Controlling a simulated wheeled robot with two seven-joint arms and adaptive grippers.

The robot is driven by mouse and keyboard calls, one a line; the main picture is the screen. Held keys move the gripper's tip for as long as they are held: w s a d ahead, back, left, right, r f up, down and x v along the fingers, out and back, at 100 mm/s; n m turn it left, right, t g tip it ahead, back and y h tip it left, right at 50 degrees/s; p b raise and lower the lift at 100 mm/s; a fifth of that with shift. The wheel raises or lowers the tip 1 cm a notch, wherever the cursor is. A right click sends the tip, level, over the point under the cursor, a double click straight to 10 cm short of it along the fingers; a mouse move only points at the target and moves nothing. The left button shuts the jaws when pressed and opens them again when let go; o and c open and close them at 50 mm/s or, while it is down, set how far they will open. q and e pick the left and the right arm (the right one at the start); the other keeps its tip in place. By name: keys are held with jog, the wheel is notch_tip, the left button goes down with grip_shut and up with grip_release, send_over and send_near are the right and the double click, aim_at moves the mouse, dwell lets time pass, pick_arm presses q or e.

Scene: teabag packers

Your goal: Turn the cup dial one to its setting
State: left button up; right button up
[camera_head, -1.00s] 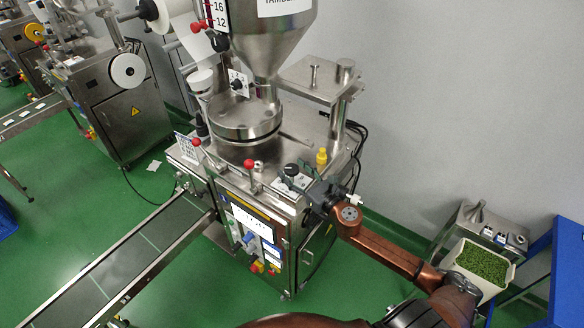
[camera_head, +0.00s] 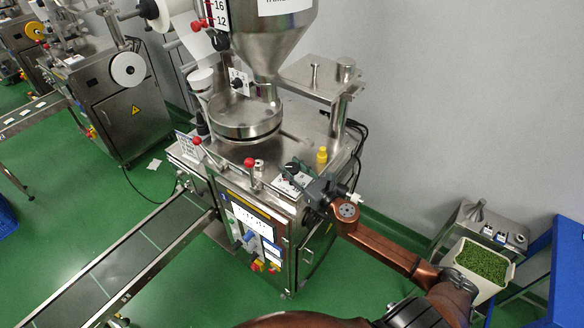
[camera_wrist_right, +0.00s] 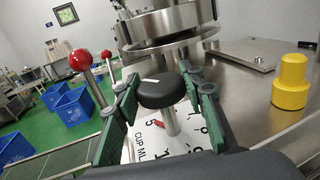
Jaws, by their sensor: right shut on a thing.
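The cup dial has a black round knob (camera_wrist_right: 161,92) on a steel stem, above a white plate (camera_wrist_right: 176,142) printed with "CUP ML" and numbers. A red pointer shows low beside the stem, near a 5. My right gripper (camera_head: 292,171) is at this dial on the machine's front right top corner. In the wrist view its green-padded fingers (camera_wrist_right: 163,93) stand on either side of the knob, shut on it. Part of the plate's scale is hidden behind the knob and fingers. My left gripper is not in view.
Red-balled levers (camera_head: 249,162) stand left of the dial, and a yellow knob (camera_head: 321,156) stands behind it to the right. The steel drum (camera_head: 245,118) and hopper (camera_head: 268,35) rise behind. A conveyor (camera_head: 125,262) runs to the lower left.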

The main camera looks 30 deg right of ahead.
jog(key=shift+r+h+p, duration=0.15)
jog(key=shift+h+p, duration=0.15)
jog(key=shift+p, duration=0.25)
jog(key=shift+c, duration=0.4)
jog(key=m+h+p, duration=0.2)
jog(key=h+p, duration=0.1)
jog(key=m+h+p, duration=0.2)
jog(key=h+p, duration=0.1)
jog(key=p, duration=0.1)
jog(key=shift+r+m+h, duration=0.15)
jog(key=shift+m+h, duration=0.15)
jog(key=m+g+h+p, duration=0.2)
jog(key=h, duration=0.1)
jog(key=shift+f+m+g+h+p, duration=0.2)
jog(key=shift+m+g+h, duration=0.3)
jog(key=shift+m+h, duration=0.3)
jog(key=shift+f+m+g+h+p, duration=0.15)
jog(key=shift+m+g+h, duration=0.4)
jog(key=shift+h, duration=0.45)
jog(key=shift+r+m+g+h, duration=0.1)
jog(key=shift+m+g+h, duration=0.15)
jog(key=shift+m+h, duration=0.1)
jog(key=o, duration=1.2)
